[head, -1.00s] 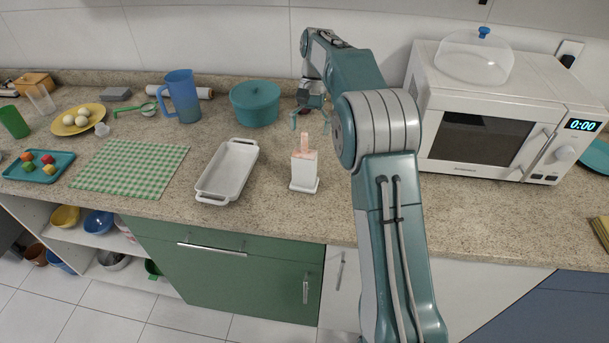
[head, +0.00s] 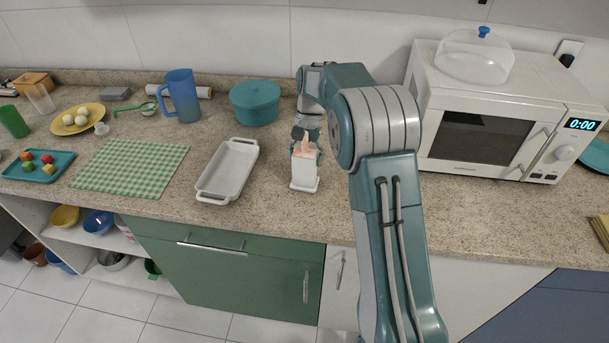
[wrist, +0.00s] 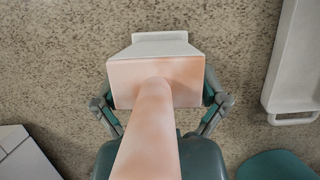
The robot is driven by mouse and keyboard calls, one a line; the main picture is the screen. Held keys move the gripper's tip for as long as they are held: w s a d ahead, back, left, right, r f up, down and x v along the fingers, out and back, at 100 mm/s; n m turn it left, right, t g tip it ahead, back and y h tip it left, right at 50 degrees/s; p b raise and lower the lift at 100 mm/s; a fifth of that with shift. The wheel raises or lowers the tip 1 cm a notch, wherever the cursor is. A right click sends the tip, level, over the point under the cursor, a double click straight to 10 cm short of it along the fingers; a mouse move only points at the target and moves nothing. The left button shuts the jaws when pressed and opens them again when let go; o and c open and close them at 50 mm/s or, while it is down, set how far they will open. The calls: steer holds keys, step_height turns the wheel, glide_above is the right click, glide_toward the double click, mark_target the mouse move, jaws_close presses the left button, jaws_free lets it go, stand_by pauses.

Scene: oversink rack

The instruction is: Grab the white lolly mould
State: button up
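The white lolly mould (head: 304,176) stands upright on the counter, with a pinkish filling and a stick rising from its top. In the wrist view the mould (wrist: 160,45) is seen from above, the stick (wrist: 152,125) pointing up towards the camera. My gripper (head: 306,151) is at the upper part of the mould from behind. In the wrist view my gripper (wrist: 161,101) has one finger on each side of the mould, spread apart. The fingertips are very near its sides and partly hidden; firm contact does not show.
A white baking dish (head: 204,196) lies left of the mould, and a teal lidded pot (head: 255,104) stands behind it. A white microwave (head: 450,75) is on the right. The counter in front of the microwave is clear.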

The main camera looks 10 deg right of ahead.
steer(key=c, duration=0.6)
